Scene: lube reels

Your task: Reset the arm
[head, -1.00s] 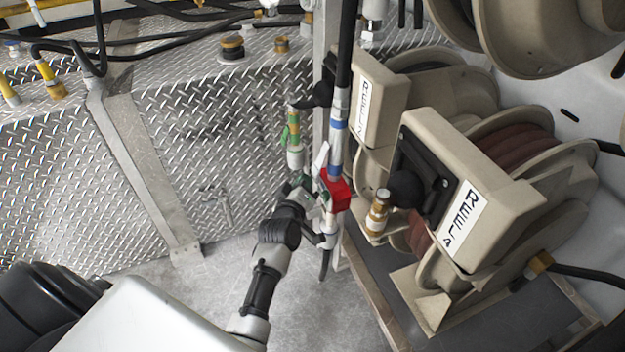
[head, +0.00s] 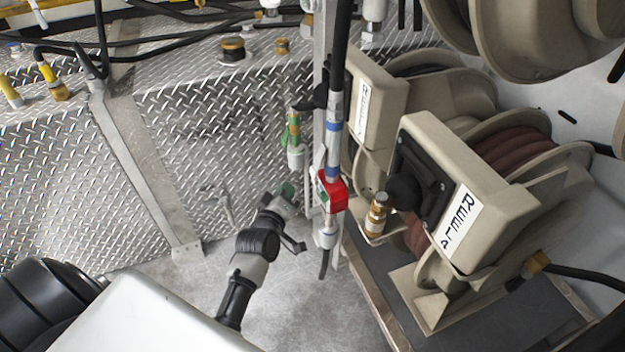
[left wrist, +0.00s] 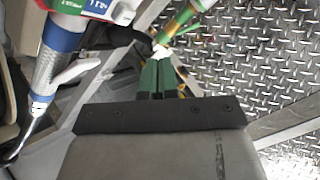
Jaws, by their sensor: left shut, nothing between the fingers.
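My left gripper (head: 286,196) comes up from the bottom of the head view. Its green fingers are shut with nothing between them, and they show at the middle of the left wrist view (left wrist: 158,78). It is apart from and left of the red valve (head: 330,190) on the vertical hose line. That valve also shows at the top left of the left wrist view (left wrist: 92,8). A green-handled valve (head: 291,130) hangs behind, above the gripper, and its green and yellow part shows in the left wrist view (left wrist: 180,22). My right gripper is not in view.
The beige reel labelled REEL 4 (head: 500,205) and another reel (head: 375,105) stand to the right. A diamond-plate wall (head: 60,190) with a metal strut is at the left. The grey floor (head: 310,310) below the gripper is clear.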

